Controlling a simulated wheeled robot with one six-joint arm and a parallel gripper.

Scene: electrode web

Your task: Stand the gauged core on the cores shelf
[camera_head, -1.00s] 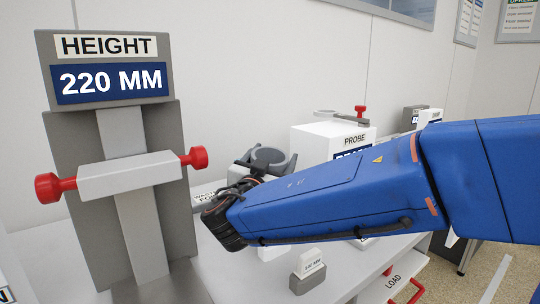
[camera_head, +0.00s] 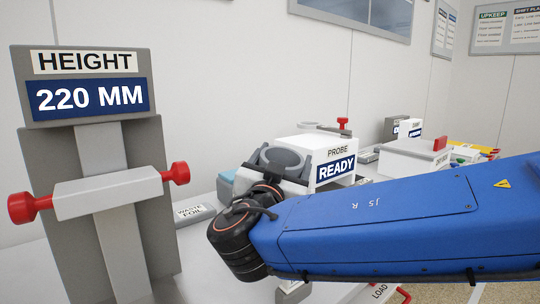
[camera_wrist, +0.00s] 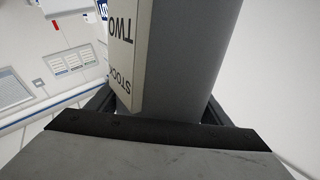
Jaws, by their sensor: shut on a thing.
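In the wrist view, a grey cylinder (camera_wrist: 190,60) stands between the two dark fingers of my gripper (camera_wrist: 160,112). A white plate lettered "STOCK TWO" (camera_wrist: 128,50), upside down in this view, sits against its side. My gripper is shut on this cylinder. In the head view my gripper (camera_head: 275,165) is in front of the white probe box, and a dark grey round end shows between its fingers. The lower part of the cylinder is hidden there by my arm. I cannot make out a cores shelf in either view.
A height gauge (camera_head: 98,190) reading "220 MM" stands at left, with red knobs. The white probe box (camera_head: 312,150) reads "READY". A waste foil plate (camera_head: 194,213) lies left of my gripper. Farther right are a white box (camera_head: 410,158) and coloured items (camera_head: 470,153).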

